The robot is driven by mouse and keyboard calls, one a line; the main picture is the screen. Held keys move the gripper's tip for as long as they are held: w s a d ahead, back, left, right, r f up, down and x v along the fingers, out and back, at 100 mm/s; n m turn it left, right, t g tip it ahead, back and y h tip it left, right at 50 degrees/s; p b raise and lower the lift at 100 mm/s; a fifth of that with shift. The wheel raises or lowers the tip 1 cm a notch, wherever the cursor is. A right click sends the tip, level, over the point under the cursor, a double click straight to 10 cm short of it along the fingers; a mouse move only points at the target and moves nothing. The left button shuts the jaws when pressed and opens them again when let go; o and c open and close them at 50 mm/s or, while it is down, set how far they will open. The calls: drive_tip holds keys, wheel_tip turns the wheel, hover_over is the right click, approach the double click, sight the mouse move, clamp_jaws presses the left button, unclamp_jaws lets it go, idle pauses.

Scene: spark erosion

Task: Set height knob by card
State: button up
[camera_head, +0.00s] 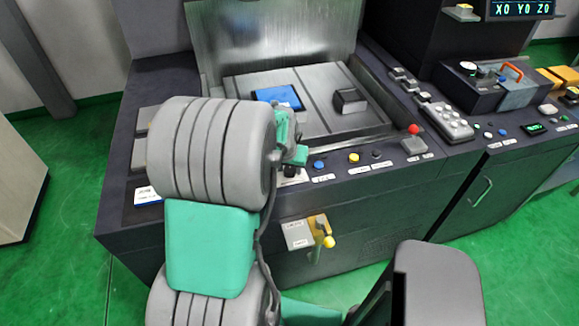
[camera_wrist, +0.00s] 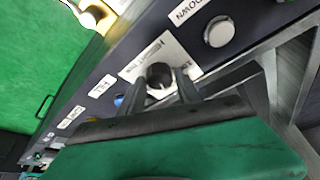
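The dark round height knob (camera_wrist: 159,75) sits on a white plate (camera_wrist: 138,69) with partly readable lettering that looks like "HEIGHT". My gripper (camera_wrist: 160,82) is at the knob, one finger on each side of it. The fingers are apart with the knob between them; I cannot tell whether they touch it. In the head view the knob (camera_head: 291,172) shows at the panel's front edge beside my wrist, and my fingers are mostly hidden. A small white and blue card (camera_head: 148,195) lies at the panel's left front; its writing is too small to read.
A round white button (camera_wrist: 219,32) labelled "DOWN" is close to the knob. Blue (camera_head: 319,165) and yellow (camera_head: 353,158) buttons and a red-topped control (camera_head: 413,129) line the panel. A yellow-knobbed lever (camera_head: 328,241) sticks out of the front. A blue block (camera_head: 278,97) lies in the tank.

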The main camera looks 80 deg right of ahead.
clamp_jaws()
drive_tip(key=shift+n, duration=0.3)
drive_tip(key=n+t+b, duration=0.1)
drive_tip(key=n, duration=0.1)
drive_tip(key=shift+s+f+n+b, duration=0.1)
drive_tip(key=shift+n+b, duration=0.2)
drive_tip(key=shift+b, duration=0.1)
drive_tip(key=shift+n+t+y+b, duration=0.6)
drive_tip(key=shift+n+t+b, duration=0.3)
drive_tip(key=shift+n, duration=1.3)
drive_tip(key=shift+o, duration=2)
unclamp_jaws()
